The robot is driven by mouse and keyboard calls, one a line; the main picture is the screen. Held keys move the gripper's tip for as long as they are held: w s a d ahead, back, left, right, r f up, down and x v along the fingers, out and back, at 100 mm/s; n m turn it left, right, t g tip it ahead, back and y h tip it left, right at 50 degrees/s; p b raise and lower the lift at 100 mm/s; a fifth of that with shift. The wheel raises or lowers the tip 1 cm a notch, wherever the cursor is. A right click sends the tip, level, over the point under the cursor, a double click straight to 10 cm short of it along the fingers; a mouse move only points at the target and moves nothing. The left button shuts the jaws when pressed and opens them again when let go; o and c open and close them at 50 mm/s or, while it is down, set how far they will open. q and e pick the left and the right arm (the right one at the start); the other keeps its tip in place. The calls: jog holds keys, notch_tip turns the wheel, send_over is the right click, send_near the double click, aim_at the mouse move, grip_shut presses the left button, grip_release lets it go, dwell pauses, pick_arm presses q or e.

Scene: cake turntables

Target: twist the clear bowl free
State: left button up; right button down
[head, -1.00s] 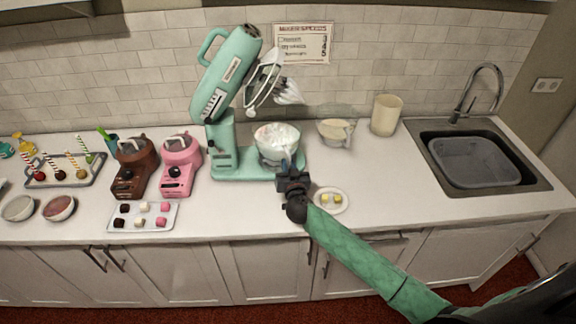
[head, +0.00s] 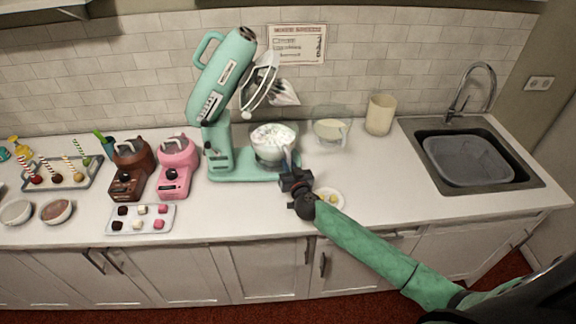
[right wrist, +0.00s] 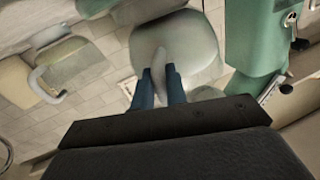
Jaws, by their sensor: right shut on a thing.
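The clear bowl (head: 268,153) holds white cream and sits upright on the base of the teal stand mixer (head: 222,160), whose head is tilted up. In the right wrist view the bowl (right wrist: 190,40) is ahead of the fingers, with its handle (right wrist: 158,70) pointing toward me. My right gripper (head: 289,170) is at the bowl's front right side. In the right wrist view it (right wrist: 158,88) is shut on the handle, one blue finger on each side. My left gripper is not in view.
A glass jug (head: 330,128) and a cream canister (head: 380,114) stand behind and right. A small plate (head: 334,192) lies beside my right wrist. Pink (head: 175,170) and brown (head: 128,172) machines stand left. The counter between the plate and sink (head: 470,160) is clear.

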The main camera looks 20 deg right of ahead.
jog(key=shift+d, duration=0.15)
jog(key=shift+w+d+f+n+y, duration=0.15)
jog(key=shift+d+n+y, duration=0.55)
jog(key=shift+y, duration=0.4)
jog(key=c, duration=1.3)
grip_release()
